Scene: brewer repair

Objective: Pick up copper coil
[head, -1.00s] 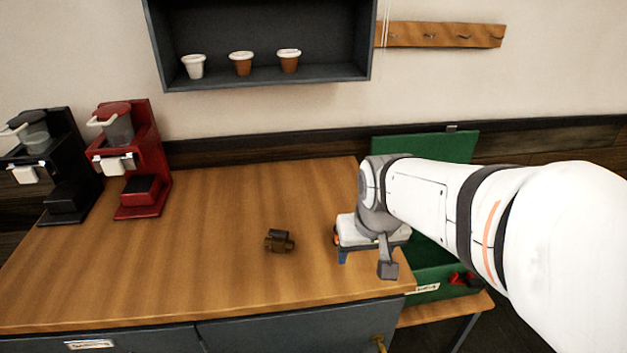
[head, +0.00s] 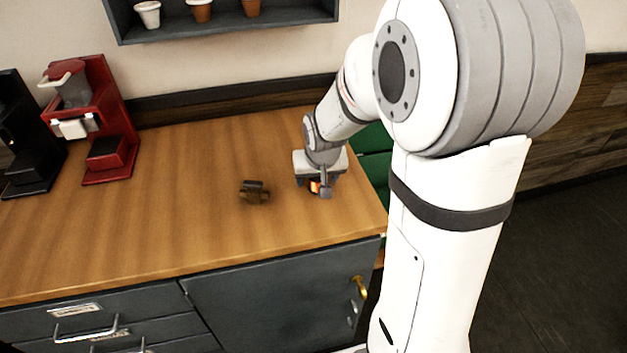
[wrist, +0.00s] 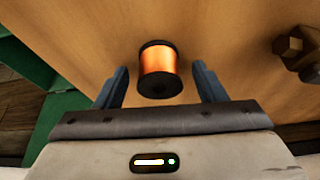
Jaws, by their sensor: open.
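The copper coil (wrist: 158,72) is a shiny orange winding between two black end discs. In the wrist view it stands on the wooden counter between the two blue fingers of my gripper (wrist: 160,86), with a gap on each side. The fingers are apart and not closed on it. In the head view my gripper (head: 320,184) is low over the right part of the counter. Only a small orange patch of the coil (head: 315,186) shows there, the rest hidden by the gripper.
A dark brown metal part (head: 254,192) lies on the counter left of my gripper. A red brewer (head: 97,120) and a black brewer (head: 28,140) stand at the left. A green box (head: 375,150) is beyond the counter's right edge.

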